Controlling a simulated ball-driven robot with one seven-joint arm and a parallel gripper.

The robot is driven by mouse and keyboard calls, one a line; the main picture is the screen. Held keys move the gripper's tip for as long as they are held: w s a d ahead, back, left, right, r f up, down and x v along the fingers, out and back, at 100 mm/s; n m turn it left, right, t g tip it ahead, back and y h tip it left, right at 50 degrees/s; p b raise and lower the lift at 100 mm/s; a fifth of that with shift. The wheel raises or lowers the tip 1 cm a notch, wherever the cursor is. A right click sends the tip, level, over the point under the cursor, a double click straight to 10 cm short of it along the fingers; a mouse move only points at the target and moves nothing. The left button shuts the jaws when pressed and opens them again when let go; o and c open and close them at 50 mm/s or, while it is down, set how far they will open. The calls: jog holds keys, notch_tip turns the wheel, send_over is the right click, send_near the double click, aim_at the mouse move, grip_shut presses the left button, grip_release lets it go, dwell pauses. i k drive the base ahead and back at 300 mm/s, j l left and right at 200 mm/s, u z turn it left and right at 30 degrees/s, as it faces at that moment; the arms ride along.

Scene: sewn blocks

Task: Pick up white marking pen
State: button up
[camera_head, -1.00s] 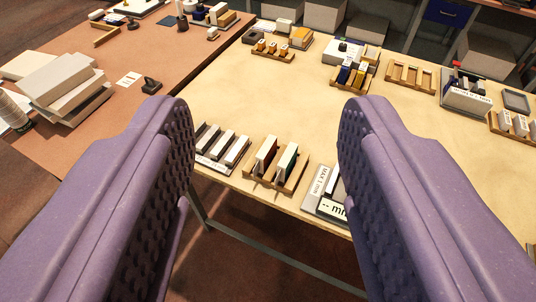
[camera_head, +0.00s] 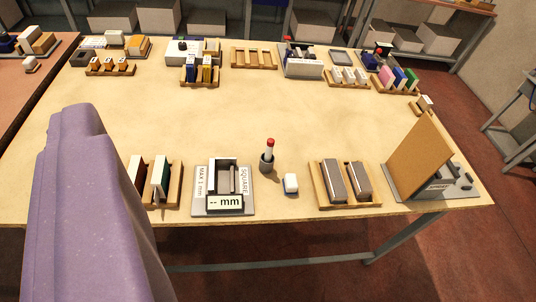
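A pen with a white body and a red cap (camera_head: 269,149) stands upright in a small dark round holder (camera_head: 266,164) near the front middle of the table. It is the only pen-like thing I make out clearly. One purple finger of my gripper (camera_head: 90,205) shows at the left, in the near foreground. It is apart from the pen and to its left in the picture. The other finger is not in view, so the gap between them does not show.
A square gauge with an "mm" display (camera_head: 223,203) stands left of the pen. A small white block (camera_head: 291,183) and a wooden tray with grey blocks (camera_head: 319,187) lie to its right. A tilted brown board (camera_head: 420,155) stands at far right. The table's middle (camera_head: 300,105) is clear.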

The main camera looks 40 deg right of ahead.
aim_at(270, 142)
jog(key=i+l+z, duration=0.3)
jog(key=i+z, duration=0.15)
jog(key=i, duration=0.25)
jog(key=i+z, duration=0.4)
jog(key=i, duration=0.3)
